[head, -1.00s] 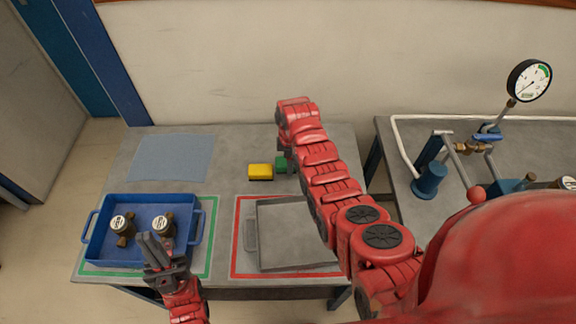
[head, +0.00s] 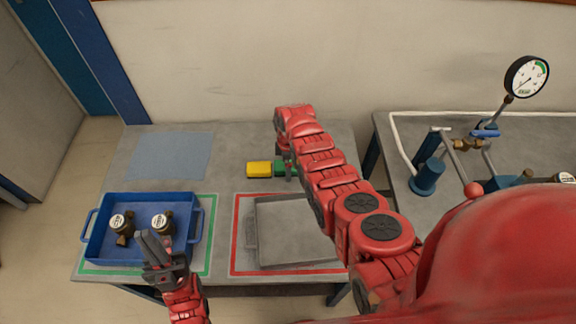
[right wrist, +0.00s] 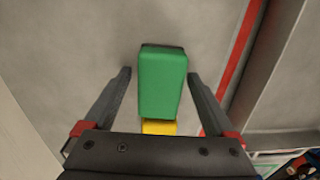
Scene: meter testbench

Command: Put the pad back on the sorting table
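A green block-shaped pad (head: 280,166) and a yellow one (head: 259,169) lie side by side on the grey sorting table (head: 228,150). The right gripper (head: 290,172) is over the green pad, partly hidden by my right arm. In the right wrist view the green pad (right wrist: 162,84) is between the two spread fingers of the right gripper (right wrist: 160,90), with a gap on each side. The yellow pad (right wrist: 159,128) shows just below it.
A blue tray (head: 92,240) with two meters stands in a green-outlined area. A grey tray (head: 290,230) lies in a red-outlined area. A blue-grey mat (head: 170,155) is at the back left. A second bench (head: 400,190) with a pressure gauge (head: 526,77) is at right.

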